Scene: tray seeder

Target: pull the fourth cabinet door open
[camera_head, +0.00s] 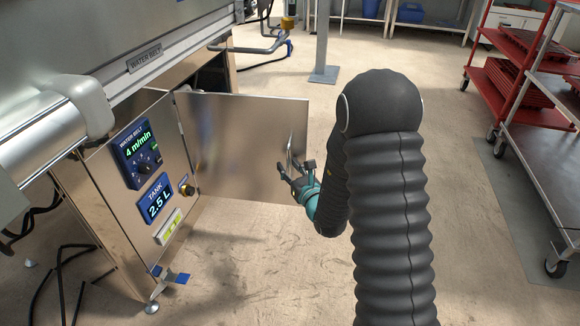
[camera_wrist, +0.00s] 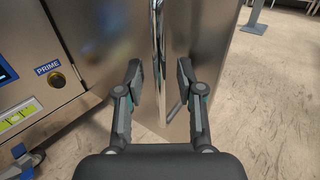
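The cabinet door (camera_head: 245,140) is a flat steel panel. It stands swung out from the steel cabinet, hinged at its left edge beside the control panel. Its upright metal handle (camera_head: 291,148) is near the free right edge. My gripper (camera_head: 296,171) is at the handle. In the wrist view the fingers (camera_wrist: 159,82) are spread apart, one on each side of the handle bar (camera_wrist: 158,45), with visible gaps. The door face (camera_wrist: 205,50) shows behind the right finger. I cannot tell whether either finger touches the bar or the door.
The cabinet front holds a water belt display (camera_head: 139,152), a tank display (camera_head: 155,199) and a prime knob (camera_head: 187,189). A red cart (camera_head: 520,60) and a grey metal trolley (camera_head: 545,110) stand at the right. A post (camera_head: 322,45) stands behind. The floor around the door is clear.

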